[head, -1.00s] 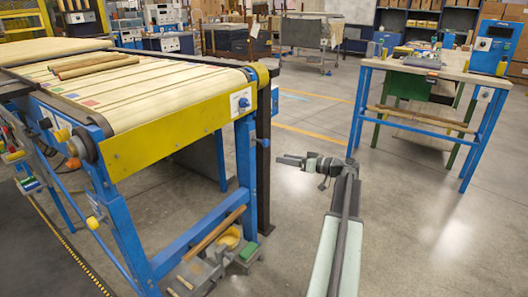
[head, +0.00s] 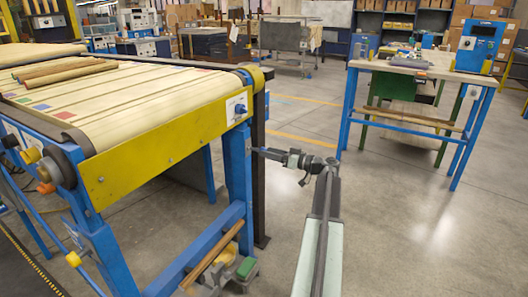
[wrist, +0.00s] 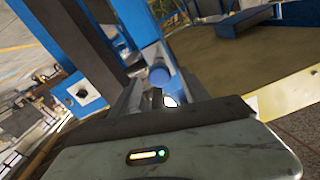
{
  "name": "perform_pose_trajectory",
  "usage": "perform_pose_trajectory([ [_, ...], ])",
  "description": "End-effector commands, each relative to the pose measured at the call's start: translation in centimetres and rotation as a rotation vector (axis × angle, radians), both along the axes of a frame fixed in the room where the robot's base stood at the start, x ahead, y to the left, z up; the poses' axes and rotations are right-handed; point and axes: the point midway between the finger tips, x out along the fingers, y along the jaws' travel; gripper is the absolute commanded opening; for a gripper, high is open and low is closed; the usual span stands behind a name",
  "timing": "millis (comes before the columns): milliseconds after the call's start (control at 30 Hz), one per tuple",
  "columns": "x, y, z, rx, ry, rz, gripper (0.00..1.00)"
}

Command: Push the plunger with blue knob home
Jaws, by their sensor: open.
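The blue knob (wrist: 159,77) shows in the wrist view as a round blue end beside the blue post, between my gripper's fingers and beyond their tips. In the head view it is mostly lost at the tip of my gripper (head: 264,151), beside the conveyor's blue front leg (head: 237,165). My gripper (wrist: 160,97) is open and points at the knob. I cannot tell whether it touches the knob. The plunger's shaft is not clearly visible.
The conveyor (head: 165,148) has a yellow side rail and a switch box (head: 236,107) above the knob. Wooden rods (head: 68,73) lie on its belt. A dark post (head: 259,170) stands behind the leg. A blue-legged workbench (head: 420,68) stands right, with open floor between.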

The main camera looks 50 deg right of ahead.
Motion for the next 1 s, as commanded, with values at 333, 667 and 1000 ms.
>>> perform_pose_trajectory([
  [333,3.1,0.7,0.0,0.000,0.001,-0.002,0.53],
  [667,3.0,0.7,0.0,0.000,0.001,-0.003,0.09],
  [1000,3.0,0.6,0.0,0.000,0.001,-0.003,0.00],
])
